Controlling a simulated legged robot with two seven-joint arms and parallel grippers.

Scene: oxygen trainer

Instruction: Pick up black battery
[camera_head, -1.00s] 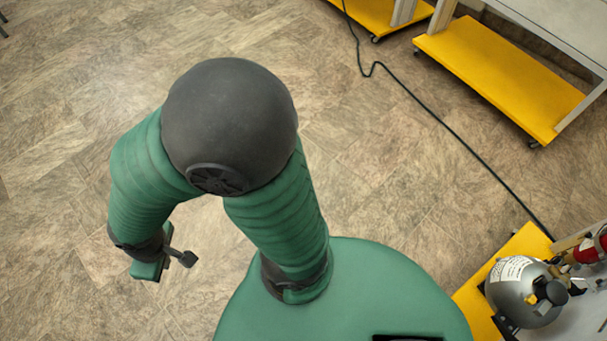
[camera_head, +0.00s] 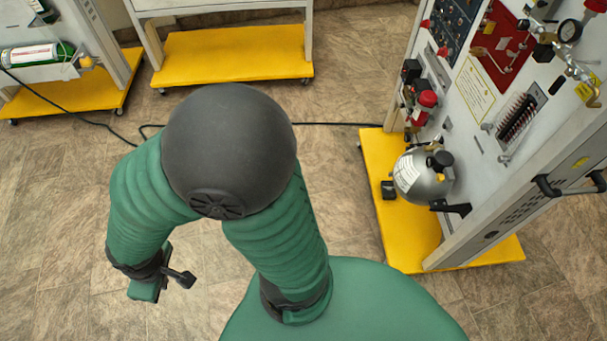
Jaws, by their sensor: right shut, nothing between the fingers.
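My right gripper (camera_head: 163,283) hangs below my green arm at the lower left of the head view, above bare floor. It is shut and empty, far from the trainer stand. My left gripper is not in view. I cannot make out the black battery for certain. A small black block (camera_head: 388,190) sits on the yellow base beside the silver tank (camera_head: 422,178), but I cannot tell what it is.
The trainer panel (camera_head: 480,110) stands upright at the right, on a yellow wheeled base (camera_head: 405,235). Other stands with yellow bases (camera_head: 230,55) are at the back. A dark cable (camera_head: 95,124) runs across the floor. The floor (camera_head: 60,220) at the left is clear.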

